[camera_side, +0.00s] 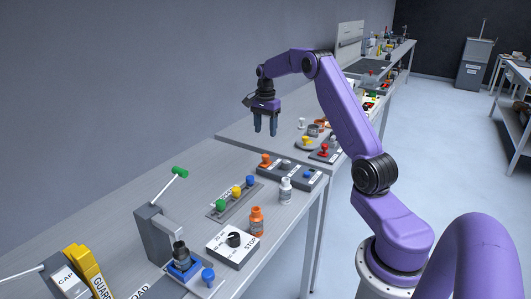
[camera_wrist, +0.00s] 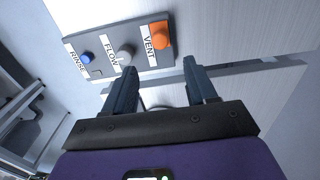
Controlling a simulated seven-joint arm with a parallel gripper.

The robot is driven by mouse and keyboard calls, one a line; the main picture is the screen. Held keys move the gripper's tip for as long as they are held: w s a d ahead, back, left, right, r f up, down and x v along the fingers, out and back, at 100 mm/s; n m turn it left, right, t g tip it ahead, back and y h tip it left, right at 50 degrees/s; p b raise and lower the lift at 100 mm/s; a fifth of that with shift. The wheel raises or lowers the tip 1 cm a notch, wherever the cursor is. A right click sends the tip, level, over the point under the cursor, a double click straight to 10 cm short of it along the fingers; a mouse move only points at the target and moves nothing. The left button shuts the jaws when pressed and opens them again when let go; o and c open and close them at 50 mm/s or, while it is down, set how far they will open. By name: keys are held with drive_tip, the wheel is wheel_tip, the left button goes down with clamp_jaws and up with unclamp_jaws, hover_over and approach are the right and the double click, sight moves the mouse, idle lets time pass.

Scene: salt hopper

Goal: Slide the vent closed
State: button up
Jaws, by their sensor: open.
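The vent control is an orange knob (camera_wrist: 160,36) beside a VENT label, at the right end of a dark grey panel (camera_wrist: 97,62) in the wrist view. In the side view, the orange knob (camera_side: 265,160) is at the panel's left end. A grey FLOW knob (camera_wrist: 126,56) and a blue RINSE knob (camera_wrist: 86,57) share the panel. My gripper (camera_side: 265,132) is open and empty, fingers pointing down, in the air above the table near the panel. In the wrist view, the orange knob lies beyond the gap between my fingertips (camera_wrist: 160,67), apart from them.
A grey strip with green, yellow and blue knobs (camera_side: 236,192) lies nearer the camera. Bare table (camera_side: 180,160) lies towards the wall.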

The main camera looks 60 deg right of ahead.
sight(266, 155)
wheel_tip(266, 155, down, 10)
drive_tip(key=shift+f, duration=0.1)
drive_tip(key=shift+c, duration=0.4)
clamp_jaws()
